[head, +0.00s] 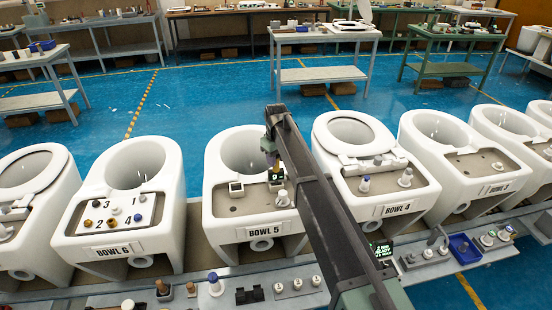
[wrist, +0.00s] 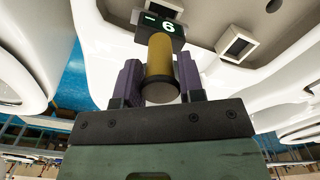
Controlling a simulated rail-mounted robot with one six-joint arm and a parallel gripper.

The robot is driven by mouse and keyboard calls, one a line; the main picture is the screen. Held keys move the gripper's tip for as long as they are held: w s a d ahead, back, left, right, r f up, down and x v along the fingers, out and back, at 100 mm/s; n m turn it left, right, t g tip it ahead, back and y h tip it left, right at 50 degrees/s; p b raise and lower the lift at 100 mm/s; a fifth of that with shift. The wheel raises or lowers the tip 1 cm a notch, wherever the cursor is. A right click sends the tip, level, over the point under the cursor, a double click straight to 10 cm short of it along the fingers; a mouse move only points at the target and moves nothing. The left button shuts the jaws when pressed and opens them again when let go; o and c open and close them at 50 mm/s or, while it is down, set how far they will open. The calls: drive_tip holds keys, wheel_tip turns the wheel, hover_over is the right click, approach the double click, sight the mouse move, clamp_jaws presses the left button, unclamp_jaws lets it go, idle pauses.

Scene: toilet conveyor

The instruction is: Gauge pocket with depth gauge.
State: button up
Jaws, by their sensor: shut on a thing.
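My gripper (head: 270,150) is over the back deck of the bowl labelled BOWL 5 (head: 222,204). In the wrist view its two purple fingers (wrist: 159,85) are shut on the yellow handle of the depth gauge (wrist: 160,60). The gauge's dark display (wrist: 151,29) shows a dash and a 6. In the head view the gauge (head: 277,174) is small, above the right-hand pocket of the deck. A square-rimmed pocket (head: 236,188) is left of it and also shows in the wrist view (wrist: 238,46). I cannot tell whether the gauge's tip is inside a pocket.
BOWL 6 (head: 70,222) stands left, with numbered parts on its deck. BOWL 4 (head: 375,212) stands close on the right, with parts standing on its deck. A white peg (head: 283,198) stands near the gauge. A front ledge holds tools and a blue tray (head: 465,249).

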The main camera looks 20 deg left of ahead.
drive_tip(key=shift+r+p, duration=2.6)
drive_tip(key=shift+r, duration=0.3)
drive_tip(key=shift+f, duration=0.1)
